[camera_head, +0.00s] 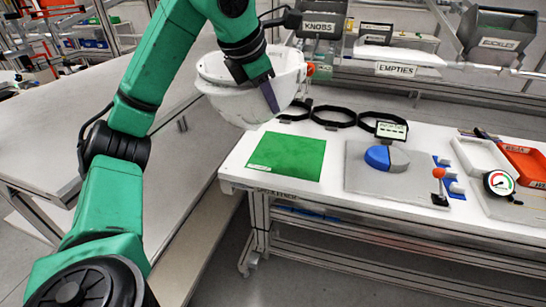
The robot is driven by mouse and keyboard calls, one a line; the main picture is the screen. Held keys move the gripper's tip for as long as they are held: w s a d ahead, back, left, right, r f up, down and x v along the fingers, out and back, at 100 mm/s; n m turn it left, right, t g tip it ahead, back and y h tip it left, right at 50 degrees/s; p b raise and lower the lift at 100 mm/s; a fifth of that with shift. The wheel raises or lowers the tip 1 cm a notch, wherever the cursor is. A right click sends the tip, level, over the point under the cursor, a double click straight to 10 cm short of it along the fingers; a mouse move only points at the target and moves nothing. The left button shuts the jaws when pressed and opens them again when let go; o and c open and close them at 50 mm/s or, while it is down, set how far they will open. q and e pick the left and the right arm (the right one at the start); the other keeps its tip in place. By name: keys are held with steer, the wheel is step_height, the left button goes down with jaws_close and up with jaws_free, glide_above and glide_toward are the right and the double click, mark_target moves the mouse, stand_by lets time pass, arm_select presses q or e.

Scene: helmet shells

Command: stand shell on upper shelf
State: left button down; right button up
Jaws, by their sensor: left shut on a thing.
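I see no shelf that I can surely name as the upper shelf. My right gripper is not in view.
The white bench (330,190) holds a green mat (288,156), several black bands (333,116), a grey plate with a blue and grey dome (378,157), and a dial gauge (499,182). Labelled bins (318,20) stand behind. A grey table (45,130) stands at left.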

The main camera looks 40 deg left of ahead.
arm_select(q)
steer(key=s+d+f+m+g+h, duration=0.1)
steer(key=s+d+f+m+g, duration=0.1)
steer(key=f+m, duration=0.7)
steer(key=s+d+f+m+g+h, duration=0.2)
steer(key=d+f+m+g, duration=0.3)
steer(key=f+m, duration=0.5)
steer(key=s+d+f+m+g+h, duration=0.1)
steer(key=s+d+f+m+g, duration=0.2)
steer(key=d+f+m, duration=0.3)
step_height(320, 180, down, 10)
steer(key=m+g, duration=0.1)
steer(key=m, duration=0.3)
steer(key=shift+s+d+r, duration=0.2)
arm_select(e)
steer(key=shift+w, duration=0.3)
arm_select(q)
steer(key=shift+a, duration=0.15)
